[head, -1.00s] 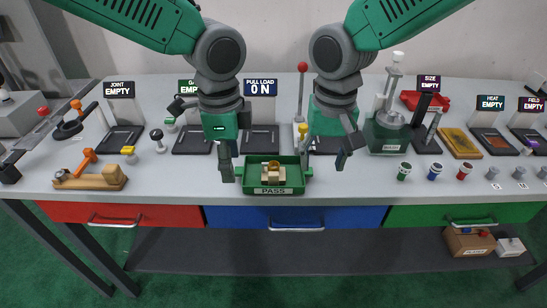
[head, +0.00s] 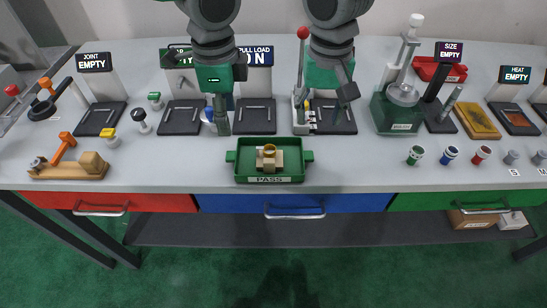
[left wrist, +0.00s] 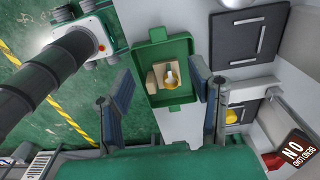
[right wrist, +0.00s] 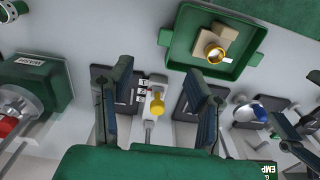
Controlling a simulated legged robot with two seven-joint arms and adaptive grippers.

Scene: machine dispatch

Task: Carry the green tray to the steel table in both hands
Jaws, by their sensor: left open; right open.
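The green tray (head: 270,180) labelled PASS sits on the grey table near its front edge, with a handle lug on each side. A beige block with a brass-coloured ring part (head: 269,158) lies in it. My left gripper (head: 220,122) is open and empty above the table, behind and left of the tray. My right gripper (head: 328,118) is open and empty, behind and right of the tray. The tray also shows in the left wrist view (left wrist: 179,49), beyond the fingers, and in the right wrist view (right wrist: 183,45). Neither gripper touches it.
Dark pads with signs stand behind the tray, and a red-knobbed lever (head: 302,75) rises near my right gripper. A green-based press (head: 398,112) stands right. A wooden block with an orange lever (head: 70,167) lies left. The table beside the tray is clear.

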